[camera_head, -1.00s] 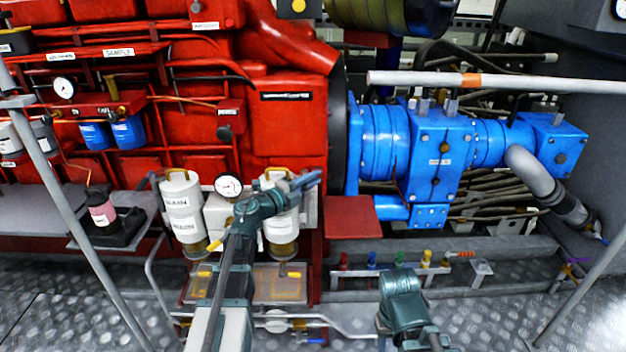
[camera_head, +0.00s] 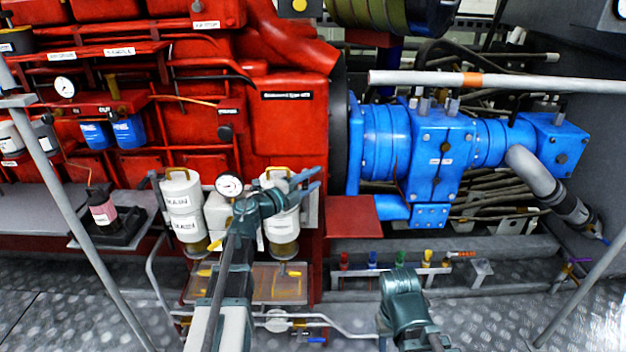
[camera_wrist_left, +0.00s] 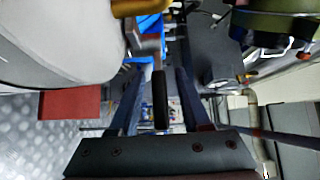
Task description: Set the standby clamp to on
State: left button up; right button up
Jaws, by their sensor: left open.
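Two white canisters stand on the red engine's front in the head view. The left one is labelled MAIN (camera_head: 183,205). The right canister (camera_head: 283,228) has a brass clamp (camera_head: 270,172) at its top, partly hidden by my left arm; its label is not readable. My left gripper (camera_head: 313,180) is open beside this canister's top, on its right. In the left wrist view the white canister (camera_wrist_left: 55,45) is at upper left with brass (camera_wrist_left: 140,7) at its top edge. A dark bar (camera_wrist_left: 160,98) shows between the open fingers; I cannot tell what it belongs to.
A round gauge (camera_head: 229,185) sits between the canisters. A red ledge (camera_head: 350,215) and blue machinery (camera_head: 440,160) are to the right. A clear-sided tray (camera_head: 250,285) is below. Colored valves (camera_head: 400,262) line a low rail. A grey handrail (camera_head: 75,210) crosses at left.

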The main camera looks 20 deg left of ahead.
pick_arm(q)
jog(key=v, duration=1.3)
jog(key=shift+s, duration=0.2)
jog(key=shift+a, duration=0.1)
